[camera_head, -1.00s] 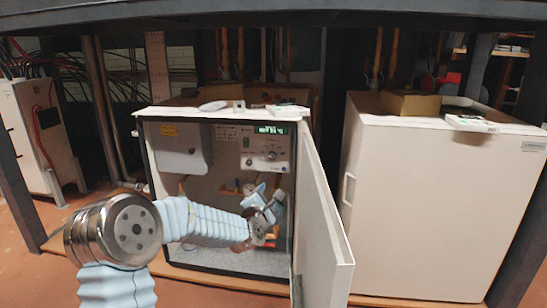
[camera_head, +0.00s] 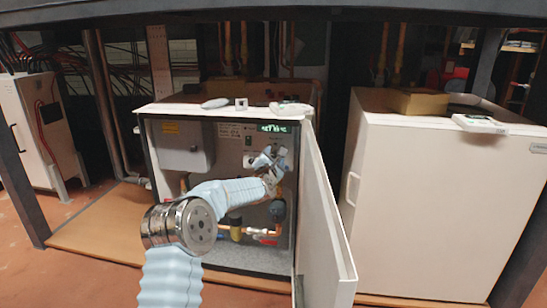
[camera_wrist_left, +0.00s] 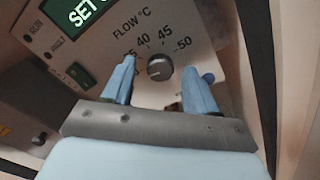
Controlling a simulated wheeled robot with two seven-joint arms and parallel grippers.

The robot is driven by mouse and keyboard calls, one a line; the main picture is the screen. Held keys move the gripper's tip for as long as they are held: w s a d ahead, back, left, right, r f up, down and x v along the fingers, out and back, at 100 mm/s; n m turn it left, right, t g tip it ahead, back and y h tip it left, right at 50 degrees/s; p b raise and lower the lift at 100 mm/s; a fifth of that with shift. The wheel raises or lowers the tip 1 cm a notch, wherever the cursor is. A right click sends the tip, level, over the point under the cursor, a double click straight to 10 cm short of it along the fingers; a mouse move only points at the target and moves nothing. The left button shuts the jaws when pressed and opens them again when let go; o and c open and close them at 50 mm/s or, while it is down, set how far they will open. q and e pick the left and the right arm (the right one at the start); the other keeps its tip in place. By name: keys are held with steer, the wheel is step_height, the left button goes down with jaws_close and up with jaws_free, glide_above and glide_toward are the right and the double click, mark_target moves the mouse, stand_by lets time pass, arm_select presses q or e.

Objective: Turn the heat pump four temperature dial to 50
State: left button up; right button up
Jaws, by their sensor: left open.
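The temperature dial (camera_wrist_left: 159,68) is a small dark grey knob on a cream panel in the left wrist view, with a "FLOW °C" scale whose marks 40, 45 and 50 show around it. Where its pointer stands is too small to tell. My left gripper (camera_wrist_left: 160,85) is open, its two blue fingers either side of the dial and apart from it. In the head view my left gripper (camera_head: 268,160) is in front of the control panel (camera_head: 252,143) inside the open heat pump cabinet and hides the dial. My right gripper is not in view.
The green display (camera_head: 273,128) is lit above the dial. The cabinet door (camera_head: 325,220) stands open on the right, close to my arm. A closed white cabinet (camera_head: 430,200) stands further right. Pipes with red and yellow parts (camera_head: 245,232) lie below the panel.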

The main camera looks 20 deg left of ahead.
arm_select(q)
steer(key=shift+w, duration=0.15)
steer(key=shift+c, duration=0.3)
steer(key=c, duration=1)
